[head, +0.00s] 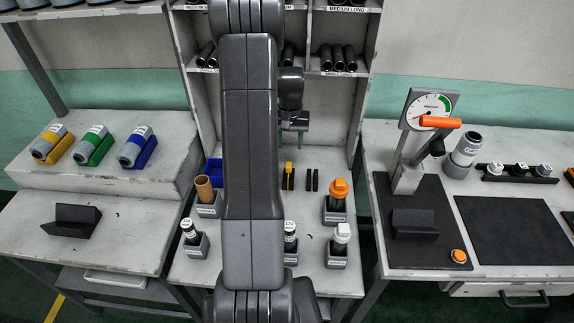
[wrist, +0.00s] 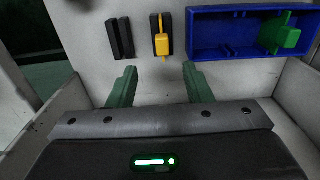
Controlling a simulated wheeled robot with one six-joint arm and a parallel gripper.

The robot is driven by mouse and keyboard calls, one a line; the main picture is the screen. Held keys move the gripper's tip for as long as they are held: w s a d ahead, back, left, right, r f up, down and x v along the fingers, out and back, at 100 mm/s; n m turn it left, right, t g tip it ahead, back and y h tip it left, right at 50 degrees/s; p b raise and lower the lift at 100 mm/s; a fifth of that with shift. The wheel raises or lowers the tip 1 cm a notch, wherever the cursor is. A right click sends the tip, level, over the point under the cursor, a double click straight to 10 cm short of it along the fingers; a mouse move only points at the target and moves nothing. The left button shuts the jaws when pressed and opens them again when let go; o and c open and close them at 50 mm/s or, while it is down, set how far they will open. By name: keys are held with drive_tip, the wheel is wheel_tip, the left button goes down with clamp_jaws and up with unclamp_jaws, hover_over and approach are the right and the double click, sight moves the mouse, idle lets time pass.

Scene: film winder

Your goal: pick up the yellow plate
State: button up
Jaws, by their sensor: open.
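The yellow plate (wrist: 163,35) stands upright in a small black slotted holder (wrist: 155,48). In the head view the yellow plate (head: 288,170) shows just right of my arm, on the middle bench. My gripper (wrist: 160,84) is open and empty, with its green fingers apart. In the wrist view the fingertips sit below the plate, one to each side of its line, not touching it. In the head view my gripper (head: 295,122) hangs above and behind the plate, partly hidden by my arm.
An empty black holder (wrist: 120,37) stands beside the plate's holder. A blue tray (wrist: 222,30) on the other side holds a green plate (wrist: 280,38). Shelf walls rise at the back. Orange-topped (head: 338,190) and white-topped (head: 341,238) items stand in grey blocks nearby.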

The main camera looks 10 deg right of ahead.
sight(289, 164)
wheel_tip(289, 164, down, 8)
drive_tip(key=shift+s+r+p, duration=0.15)
drive_tip(key=shift+p, duration=0.4)
drive_tip(key=shift+w+a+f+p, duration=0.15)
drive_tip(key=shift+f+p, duration=0.15)
drive_tip(key=shift+f, duration=0.6)
drive_tip(key=shift+w+d+f+p, duration=0.1)
drive_tip(key=shift+f+p, duration=0.25)
drive_tip(key=shift+f, duration=0.6)
drive_tip(key=shift+w+a+f+p, duration=0.15)
drive_tip(key=shift+f+p, duration=0.15)
drive_tip(key=shift+f, duration=0.6)
drive_tip(key=shift+d, duration=0.1)
drive_tip(key=shift+c, duration=0.4)
clamp_jaws()
